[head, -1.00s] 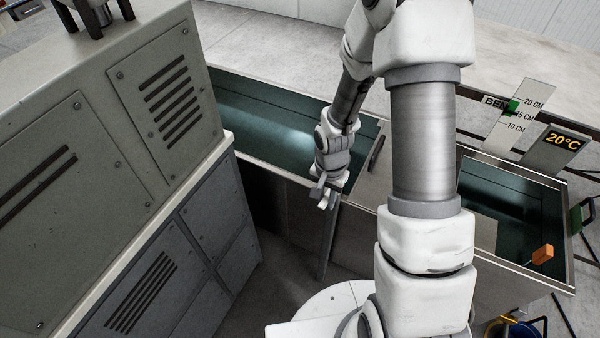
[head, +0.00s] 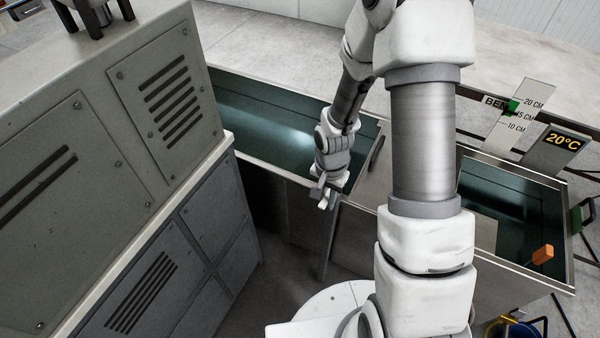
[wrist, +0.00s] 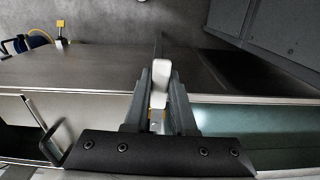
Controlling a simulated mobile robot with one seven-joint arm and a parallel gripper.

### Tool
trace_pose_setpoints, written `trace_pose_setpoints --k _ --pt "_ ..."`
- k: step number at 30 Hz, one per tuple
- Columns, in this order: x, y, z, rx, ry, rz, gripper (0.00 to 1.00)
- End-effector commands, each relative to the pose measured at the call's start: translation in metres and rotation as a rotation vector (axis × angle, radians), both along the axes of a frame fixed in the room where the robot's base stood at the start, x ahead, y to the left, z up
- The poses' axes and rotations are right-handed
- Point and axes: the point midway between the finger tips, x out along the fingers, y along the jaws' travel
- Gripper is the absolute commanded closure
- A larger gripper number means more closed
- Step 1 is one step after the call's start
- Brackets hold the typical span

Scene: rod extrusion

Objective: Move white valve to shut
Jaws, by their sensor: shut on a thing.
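The white valve (wrist: 161,78) shows in the wrist view as a pale handle between the two fingers of my gripper (wrist: 160,92). The fingers are shut on it, one on each side. Its lower part and mount are mostly hidden by the fingers, with a small yellowish patch below it. In the head view my gripper (head: 326,193) points down at the front edge of the long tank, near a table leg. In that view I cannot make out the valve apart from the pale gripper parts.
The green-lined tank (head: 262,118) runs behind my gripper. A grey cabinet (head: 165,230) stands close on the left. Dark floor lies below the gripper.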

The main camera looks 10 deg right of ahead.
Motion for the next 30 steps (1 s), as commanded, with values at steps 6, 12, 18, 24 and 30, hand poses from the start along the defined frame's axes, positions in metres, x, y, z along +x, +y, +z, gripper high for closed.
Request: trace_pose_setpoints --k 6,12,18,24,30 --pt "-0.0002 0.0002 -0.0001 0.001 0.001 0.000 1.00" --pt "0.0012 0.0017 -0.0013 0.000 0.000 -0.025 1.00" --pt "0.0068 0.0079 -0.0018 0.000 0.000 -0.149 1.00" --pt "0.0079 0.0087 -0.0002 0.000 0.000 -0.176 1.00" --pt "0.0091 0.0098 -0.0010 0.000 0.000 -0.194 1.00"
